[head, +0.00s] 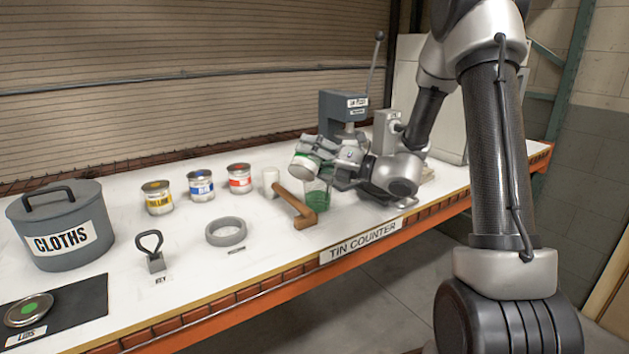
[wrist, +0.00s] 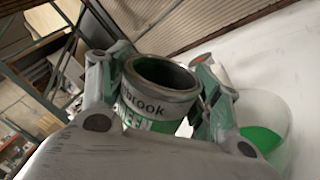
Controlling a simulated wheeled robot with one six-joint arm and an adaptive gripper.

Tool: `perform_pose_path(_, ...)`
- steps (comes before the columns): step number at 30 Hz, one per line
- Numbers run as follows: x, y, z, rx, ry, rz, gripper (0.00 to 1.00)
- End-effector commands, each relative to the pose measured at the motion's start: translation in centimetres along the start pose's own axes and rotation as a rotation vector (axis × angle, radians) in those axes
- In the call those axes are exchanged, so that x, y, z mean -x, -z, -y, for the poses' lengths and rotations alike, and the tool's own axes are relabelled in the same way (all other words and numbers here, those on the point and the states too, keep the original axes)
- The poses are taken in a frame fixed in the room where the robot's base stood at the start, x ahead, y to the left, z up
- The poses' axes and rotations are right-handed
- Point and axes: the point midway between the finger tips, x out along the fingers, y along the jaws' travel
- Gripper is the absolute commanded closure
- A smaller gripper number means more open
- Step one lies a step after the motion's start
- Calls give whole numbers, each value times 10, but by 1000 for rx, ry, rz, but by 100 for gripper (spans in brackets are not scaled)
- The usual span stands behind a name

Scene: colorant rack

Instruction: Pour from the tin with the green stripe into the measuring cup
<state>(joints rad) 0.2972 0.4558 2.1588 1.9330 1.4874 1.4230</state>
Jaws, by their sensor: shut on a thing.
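The tin with the green stripe (head: 307,163) is held off the counter and tilted in my gripper (head: 335,160). In the wrist view the open tin (wrist: 150,100) sits between the two fingers of my gripper (wrist: 158,95), its dark mouth uncovered. The measuring cup (head: 317,192) stands on the counter just below and right of the tin in the head view, with green liquid in it. In the wrist view the clear cup (wrist: 268,115) shows green inside, to the right of the tin. No stream is visible between them.
Yellow (head: 157,198), blue (head: 201,186) and red (head: 239,178) tins stand further left. A grey lever press (head: 343,110) stands behind. A grey ring (head: 226,232) lies on the counter.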

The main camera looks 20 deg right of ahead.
Motion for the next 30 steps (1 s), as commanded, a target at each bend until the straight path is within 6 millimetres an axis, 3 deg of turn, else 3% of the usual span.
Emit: perform_pose_path(30, 0, -2, -1, -60, 0, 8, 68)
